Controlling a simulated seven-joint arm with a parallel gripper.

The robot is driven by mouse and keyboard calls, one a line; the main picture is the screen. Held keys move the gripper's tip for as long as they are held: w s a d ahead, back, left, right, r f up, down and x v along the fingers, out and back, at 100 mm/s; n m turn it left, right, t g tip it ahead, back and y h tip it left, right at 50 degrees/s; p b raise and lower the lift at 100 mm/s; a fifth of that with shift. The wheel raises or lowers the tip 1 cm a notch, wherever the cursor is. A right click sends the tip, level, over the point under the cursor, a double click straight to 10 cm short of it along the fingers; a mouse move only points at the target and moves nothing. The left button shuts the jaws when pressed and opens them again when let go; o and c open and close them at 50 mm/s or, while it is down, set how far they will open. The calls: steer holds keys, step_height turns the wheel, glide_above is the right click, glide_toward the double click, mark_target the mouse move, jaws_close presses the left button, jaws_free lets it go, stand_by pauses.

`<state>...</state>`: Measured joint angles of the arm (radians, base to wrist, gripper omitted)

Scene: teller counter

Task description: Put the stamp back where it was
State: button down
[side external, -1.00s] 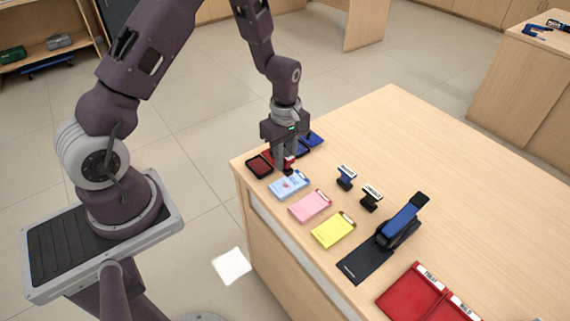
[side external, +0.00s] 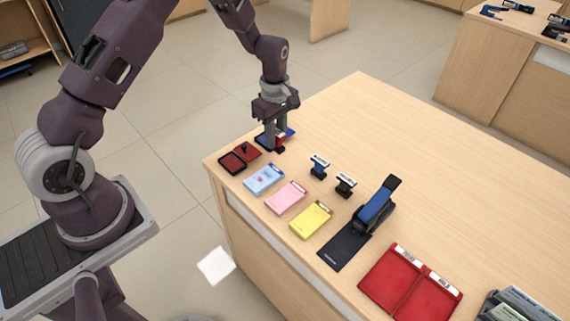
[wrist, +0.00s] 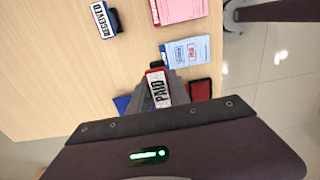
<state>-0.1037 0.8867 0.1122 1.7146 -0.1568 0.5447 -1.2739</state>
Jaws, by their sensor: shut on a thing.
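My gripper (side external: 274,142) is shut on the red stamp (side external: 281,143), low over the far-left end of the counter, beside the blue ink pad (side external: 262,141). In the wrist view the stamp's white label reads PAID (wrist: 157,90) between the fingers. I cannot tell whether the stamp touches the counter. A blue stamp (side external: 319,166) and a black stamp (side external: 345,185) stand upright in a row on the counter. In the wrist view one standing stamp reads RECEIVED (wrist: 104,19).
An open red ink pad (side external: 232,163) lies near the counter's left corner. Blue (side external: 264,179), pink (side external: 286,198) and yellow (side external: 311,220) pads line the front edge. The back of the counter is clear.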

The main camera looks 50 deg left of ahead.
steer(key=w+r, duration=0.2)
steer(key=w, duration=0.5)
steer(key=f, duration=1)
steer(key=shift+d, duration=0.3)
steer(key=shift+f, duration=0.1)
steer(key=c, duration=1.2)
jaws_free()
